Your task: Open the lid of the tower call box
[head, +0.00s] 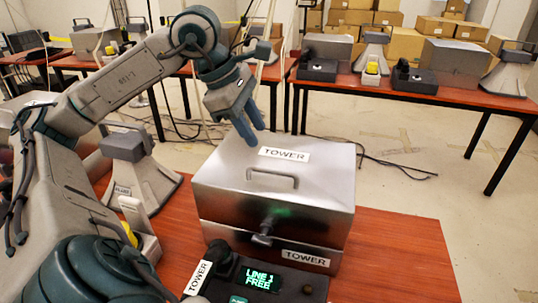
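The tower call box (325,194) is a shiny metal box on the red-brown table in front of me. Its lid (225,175) is down, with a bar handle (272,181) and a white TOWER label (284,154) on top. A dark latch or knob (266,228) sits on the front, and a second TOWER label (306,257) is lower right. My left gripper (255,136) points down near the box's back edge, apart from the handle. Its two blue fingertips look spread, with nothing between them. My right gripper is not in view.
A dark phone unit (285,285) with a green screen reading LINE 1 FREE stands close before the box. A grey cone-shaped device (138,175) stands left, partly behind my arm. Back tables (400,91) hold similar equipment. The table right of the box is clear.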

